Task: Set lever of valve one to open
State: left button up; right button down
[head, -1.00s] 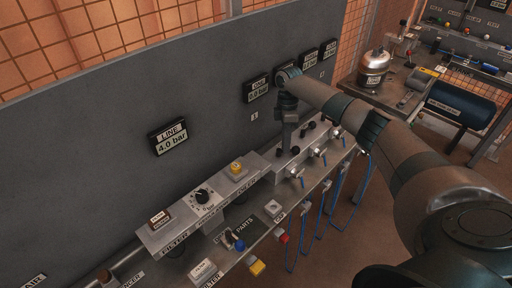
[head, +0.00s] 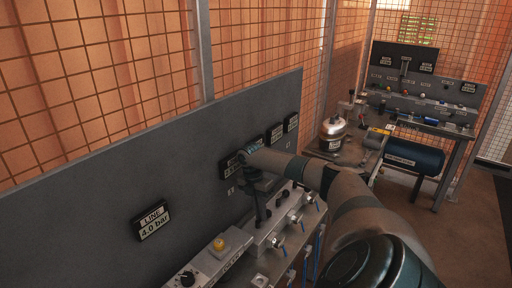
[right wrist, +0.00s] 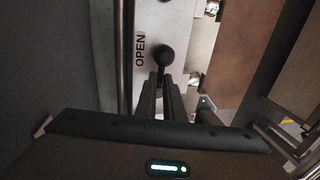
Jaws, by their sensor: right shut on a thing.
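My right gripper (head: 262,217) reaches down to the valve block (head: 262,243) on the bench along the dark panel. In the right wrist view its two fingers (right wrist: 161,92) are closed together on the black-knobbed lever of valve one (right wrist: 164,54). The round knob shows just beyond the fingertips. The OPEN label (right wrist: 140,50) is printed on the pale plate left of the knob. The lever's lower part is hidden by the fingers. In the head view the gripper hides most of this lever. My left gripper is not in view.
More black valve knobs (head: 283,221) stand along the block to the right. A LINE gauge reading 4.0 bar (head: 152,221) is on the panel (head: 80,230). A yellow button (head: 218,244) sits left of the gripper. A metal tank (head: 332,133) and blue cylinder (head: 413,157) stand farther back.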

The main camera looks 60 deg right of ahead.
jog(key=shift+w+r, duration=0.1)
jog(key=shift+w, duration=0.05)
jog(key=c, duration=1.9)
grip_release()
jog(key=shift+o, duration=0.2)
jog(key=shift+r+b, duration=0.55)
jog(key=shift+r, duration=0.15)
notch_tip(320, 180, up, 2)
jog(key=shift+r+b, duration=0.15)
jog(key=shift+b, duration=0.5)
jog(key=s+r+b, duration=0.4)
jog(key=s+r, duration=0.3)
jog(key=s, duration=0.4)
jog(key=shift+s+d, duration=0.35)
jog(key=shift+d, duration=0.05)
jog(key=shift+r, duration=0.1)
